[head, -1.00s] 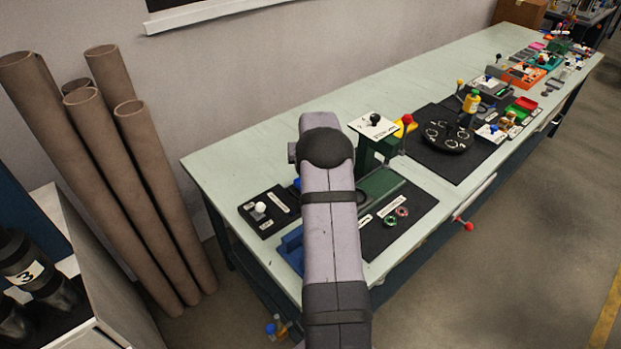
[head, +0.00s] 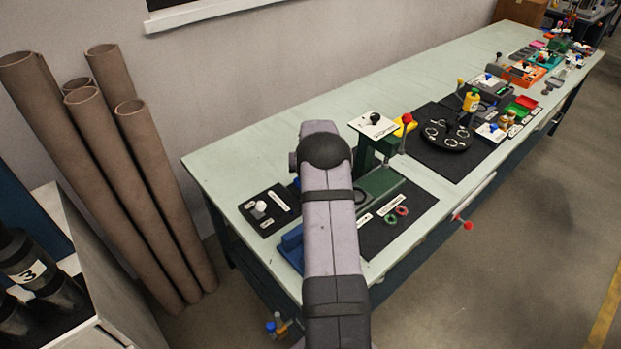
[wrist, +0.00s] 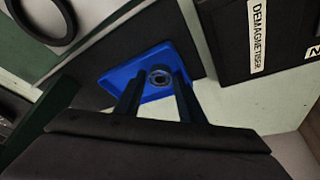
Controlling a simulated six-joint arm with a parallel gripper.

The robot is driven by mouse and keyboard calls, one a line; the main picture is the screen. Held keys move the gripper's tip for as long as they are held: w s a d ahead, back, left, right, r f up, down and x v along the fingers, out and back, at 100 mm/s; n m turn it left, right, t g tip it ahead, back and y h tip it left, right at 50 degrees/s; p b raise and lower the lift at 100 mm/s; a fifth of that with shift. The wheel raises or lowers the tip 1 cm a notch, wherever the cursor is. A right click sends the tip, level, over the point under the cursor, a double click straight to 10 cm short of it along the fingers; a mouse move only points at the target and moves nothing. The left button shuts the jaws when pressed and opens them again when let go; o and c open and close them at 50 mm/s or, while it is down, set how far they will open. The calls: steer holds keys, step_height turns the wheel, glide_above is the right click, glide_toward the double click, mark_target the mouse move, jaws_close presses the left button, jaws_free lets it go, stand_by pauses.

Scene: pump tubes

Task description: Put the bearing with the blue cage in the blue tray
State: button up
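The blue tray (wrist: 125,78) lies below my gripper in the wrist view. In the head view a blue tray edge (head: 289,256) shows left of my arm. A small dark ring-shaped bearing (wrist: 160,77) shows over the tray floor, between the fingertips; its cage colour is hard to make out. My gripper (wrist: 160,85) points down at the tray. Its fingers stand apart, with narrow gaps seen on both sides of the bearing. My arm hides the gripper in the head view.
The demagnetiser (wrist: 275,35) stands close to the tray at upper right in the wrist view. A green press (head: 377,150) stands behind the mat in the head view. A black ring (wrist: 42,20) lies at upper left in the wrist view. Bare bench top runs along the wall.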

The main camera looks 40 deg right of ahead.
steer(key=shift+r, duration=0.15)
steer(key=shift+r, duration=0.2)
steer(key=b+v, duration=0.2)
steer(key=v, duration=0.9)
steer(key=shift+s+r, duration=0.15)
steer(key=shift+r, duration=0.2)
steer(key=shift+a, duration=0.1)
steer(key=s+a+n+g+y, duration=0.15)
steer(key=s+a, duration=0.25)
steer(key=a, duration=0.8)
steer(key=s+a+n+y, duration=0.1)
steer(key=s+a+n, duration=0.25)
steer(key=a, duration=0.75)
steer(key=s+a+f+n+g, duration=0.1)
steer(key=s+a, duration=0.5)
steer(key=s, duration=0.2)
steer(key=s+a+f+n+g, duration=0.1)
steer(key=s+a+f, duration=0.1)
steer(key=s+a, duration=0.3)
steer(key=s, duration=0.4)
steer(key=shift+a+n, duration=0.3)
steer(key=shift+a, duration=0.1)
steer(key=shift+f, duration=0.1)
